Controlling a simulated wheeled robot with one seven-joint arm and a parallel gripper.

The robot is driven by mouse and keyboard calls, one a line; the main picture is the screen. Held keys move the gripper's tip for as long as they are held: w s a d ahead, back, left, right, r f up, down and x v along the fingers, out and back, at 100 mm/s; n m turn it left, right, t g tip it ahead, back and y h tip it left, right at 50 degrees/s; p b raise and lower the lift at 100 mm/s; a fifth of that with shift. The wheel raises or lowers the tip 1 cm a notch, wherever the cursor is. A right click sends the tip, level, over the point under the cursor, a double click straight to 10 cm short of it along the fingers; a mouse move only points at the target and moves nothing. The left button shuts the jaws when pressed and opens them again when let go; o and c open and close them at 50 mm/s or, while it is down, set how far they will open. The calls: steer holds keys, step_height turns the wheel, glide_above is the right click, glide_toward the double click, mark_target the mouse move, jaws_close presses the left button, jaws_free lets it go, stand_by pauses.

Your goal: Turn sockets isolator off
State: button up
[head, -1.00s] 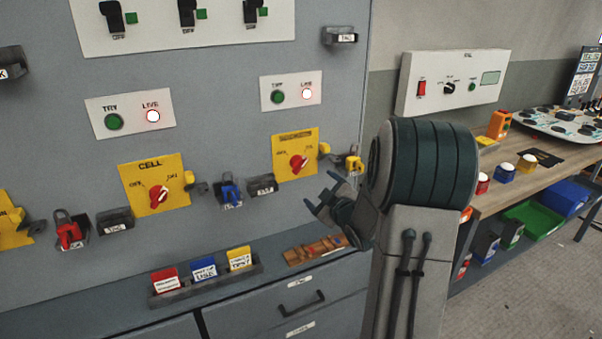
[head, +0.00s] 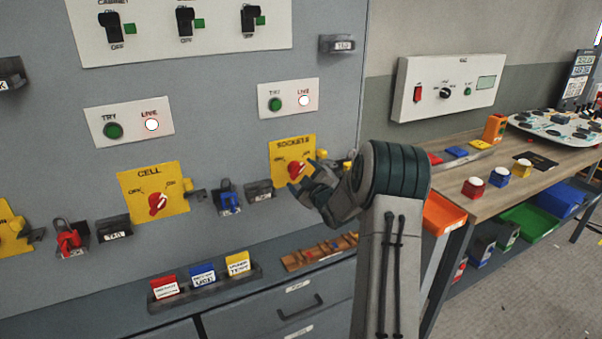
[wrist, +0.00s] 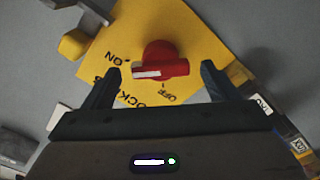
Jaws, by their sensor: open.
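The sockets isolator is a yellow plate (head: 281,150) with a red rotary knob (head: 297,169) on the grey panel in the head view. In the wrist view the red knob (wrist: 160,64) shows on the yellow plate (wrist: 190,30), with ON and OFF printed upside down. The knob's white-marked end points left in that view, on the ON label's side. My gripper (head: 302,178) is open just in front of the plate. In the wrist view its fingers (wrist: 160,80) stand either side of the knob, apart from it. My gripper hides the plate's lower right part in the head view.
A sign plate with a green TRY button and lit LIVE lamp (head: 289,99) is above. The yellow CELL isolator (head: 153,193) is to the left. A blue padlock (head: 228,198) hangs between them. A tag rack (head: 205,287) stands on the ledge below.

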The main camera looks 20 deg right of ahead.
steer(key=shift+w+a, duration=0.1)
steer(key=shift+w, duration=0.5)
steer(key=c, duration=1)
